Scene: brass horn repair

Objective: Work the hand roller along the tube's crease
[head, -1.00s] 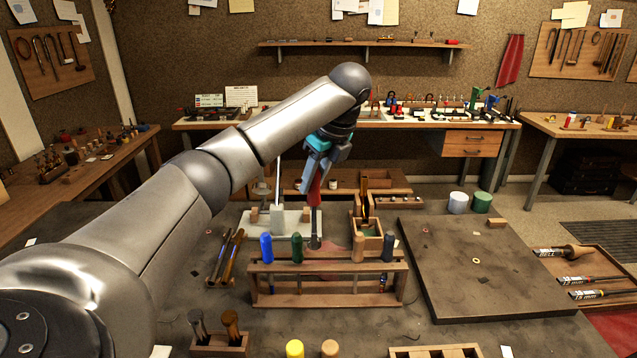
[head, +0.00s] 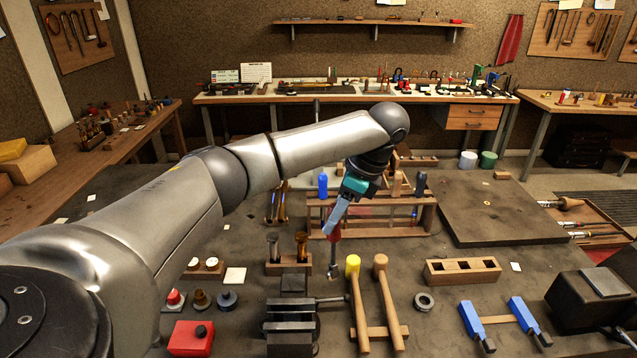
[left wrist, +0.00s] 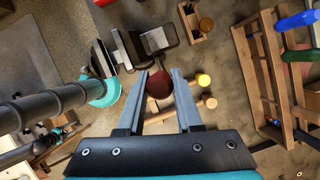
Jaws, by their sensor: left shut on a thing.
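My left gripper (head: 335,228) is shut on the hand roller, whose red handle (head: 335,236) points down from the fingers. The roller's small metal head (head: 334,270) hangs below it, left of the yellow-headed mallet; I cannot tell its height above the bench. In the left wrist view the round red handle end (left wrist: 159,85) sits between the two grey fingers. A black vise (head: 290,318) stands at the front of the bench; it also shows in the left wrist view (left wrist: 138,48). I cannot make out the tube or its crease. My right gripper is not in view.
A wooden tool rack (head: 415,217) stands behind the gripper. Two mallets (head: 380,290) lie right of the vise. A red box (head: 192,338) is at front left.

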